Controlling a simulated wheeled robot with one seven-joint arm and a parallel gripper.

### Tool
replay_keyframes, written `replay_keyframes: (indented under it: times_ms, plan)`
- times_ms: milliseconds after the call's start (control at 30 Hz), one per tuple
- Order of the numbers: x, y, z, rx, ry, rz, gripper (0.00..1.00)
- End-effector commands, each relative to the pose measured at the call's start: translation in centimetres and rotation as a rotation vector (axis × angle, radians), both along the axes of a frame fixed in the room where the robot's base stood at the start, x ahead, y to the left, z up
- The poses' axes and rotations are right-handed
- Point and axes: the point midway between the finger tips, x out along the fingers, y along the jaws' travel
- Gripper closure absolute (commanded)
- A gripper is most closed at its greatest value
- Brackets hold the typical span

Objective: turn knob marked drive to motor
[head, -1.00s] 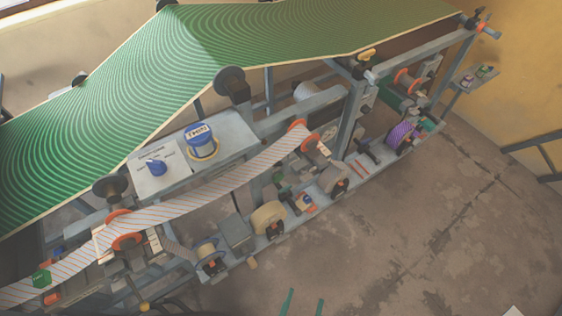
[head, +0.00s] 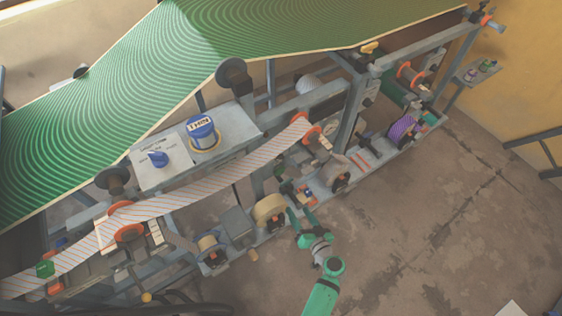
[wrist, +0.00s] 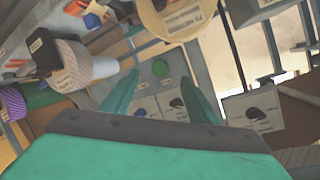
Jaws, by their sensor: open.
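My green gripper (head: 300,214) is open and empty, low beside the press frame in the head view. In the wrist view its two fingers (wrist: 160,68) stand apart with a grey control panel (wrist: 146,84) beyond them. That panel carries a green button (wrist: 160,68), a black knob (wrist: 177,103) and another dark knob (wrist: 140,113), partly hidden by the gripper. A third black knob (wrist: 255,113) sits on a white plate to the right. The knob labels are too small to read, so I cannot tell which is marked drive. No contact with a knob shows.
A blue knob (head: 157,159) sits on a white plate on the upper shelf, beside a blue-and-white can (head: 201,132). A striped web (head: 200,196) crosses the press. A tan roll (head: 269,211) is close to my gripper. The floor (head: 430,240) at right is clear.

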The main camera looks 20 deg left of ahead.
Motion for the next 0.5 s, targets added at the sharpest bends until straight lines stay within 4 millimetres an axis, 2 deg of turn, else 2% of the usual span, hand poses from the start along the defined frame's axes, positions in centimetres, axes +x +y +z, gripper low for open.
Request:
replay_keyframes:
  times_ms: [33,200,333,500]
  plan:
    - [2.1,0.9,1.5,0.045,-0.038,0.032,0.46]
    - [6.1,3.0,6.0,0.165,-0.153,0.119,0.46]
    - [7.6,3.7,8.1,0.216,-0.207,0.151,0.46]
    - [8.4,4.5,8.9,0.235,-0.230,0.165,0.46]
